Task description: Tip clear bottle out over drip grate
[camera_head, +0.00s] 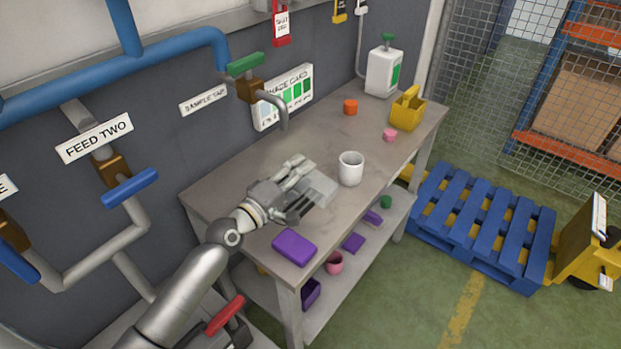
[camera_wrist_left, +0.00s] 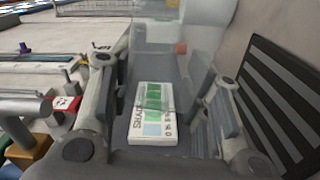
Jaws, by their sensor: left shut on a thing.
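My left gripper (camera_head: 296,188) is over the workbench and shut on the clear bottle. The bottle shows as a pale, see-through grey shape (camera_head: 318,188) at the fingers in the head view. In the left wrist view the clear bottle (camera_wrist_left: 180,22) stands out beyond the fingers, with the background showing through it. Its exact tilt and any contents are hard to tell. The dark slatted drip grate (camera_wrist_left: 288,95) lies at the right of the left wrist view, beside the gripper. In the head view I cannot make out the grate clearly. My right gripper is not in view.
A white cup (camera_head: 350,169) stands close to the right of the gripper. A purple block (camera_head: 294,247) lies at the bench's near end. A tap (camera_head: 272,105) juts from the wall behind.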

